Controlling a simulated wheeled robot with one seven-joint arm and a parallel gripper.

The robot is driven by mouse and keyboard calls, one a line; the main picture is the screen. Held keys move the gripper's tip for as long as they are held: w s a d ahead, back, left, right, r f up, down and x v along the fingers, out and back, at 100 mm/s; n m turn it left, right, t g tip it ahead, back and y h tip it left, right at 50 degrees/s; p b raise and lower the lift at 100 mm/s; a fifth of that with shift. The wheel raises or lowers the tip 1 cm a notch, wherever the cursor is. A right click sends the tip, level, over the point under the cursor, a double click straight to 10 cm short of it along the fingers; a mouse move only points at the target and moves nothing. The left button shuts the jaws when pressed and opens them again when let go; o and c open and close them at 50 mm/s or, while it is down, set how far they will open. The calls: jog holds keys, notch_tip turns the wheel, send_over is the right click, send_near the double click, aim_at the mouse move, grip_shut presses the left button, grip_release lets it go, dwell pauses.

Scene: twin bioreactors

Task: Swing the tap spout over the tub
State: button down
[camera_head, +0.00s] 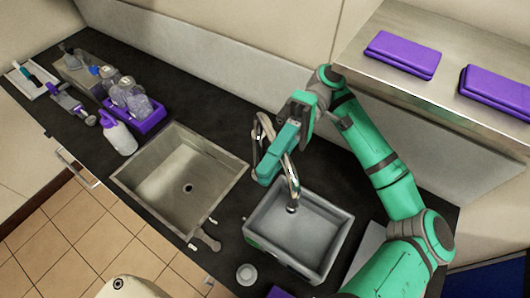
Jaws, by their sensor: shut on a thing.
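The chrome tap spout (293,187) arches from behind the counter and comes down at the grey tub (318,232). Its outlet end appears over the tub's upper part, inside the rim in this view. The tub stands on the dark counter right of the sink. My gripper (270,172) is at the spout, shut on it. The green gripper body and wrist hide part of the tap, and the exact contact is hidden.
The steel sink (165,185) lies left of the tub. A purple rack (138,112) with clear bottles and a white bottle (118,135) stand farther left. A shelf with purple boxes (403,54) overhangs at right. A small round grey item (246,273) sits near the front edge.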

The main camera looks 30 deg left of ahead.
jog(key=shift+w, duration=0.1)
dwell(0.3)
jog(key=c, duration=1.6)
grip_release()
jog(key=shift+c, duration=0.2)
